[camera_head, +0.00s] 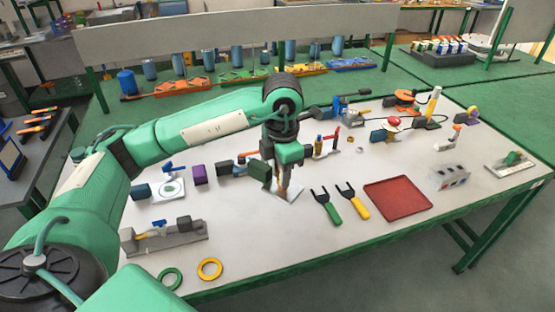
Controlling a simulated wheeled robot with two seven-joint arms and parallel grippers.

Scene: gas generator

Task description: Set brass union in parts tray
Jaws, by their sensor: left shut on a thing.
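A red tray (398,199) lies flat and empty on the right half of the white table. My left gripper (284,190) points down near the middle of the table, to the left of the tray. It is shut on a small brownish thing between its fingers, low over a pale plate (291,197). The thing is mostly hidden, so I cannot tell whether it is the brass union. Two small tan ring-like pieces (359,150) lie behind the tools. My right gripper is not in view.
Tools with green (327,206) and yellow (353,201) handles lie between my left gripper and the tray. A clear block (448,177) stands right of the tray. Green (171,279) and yellow (210,269) rings lie near the front edge. The front middle is free.

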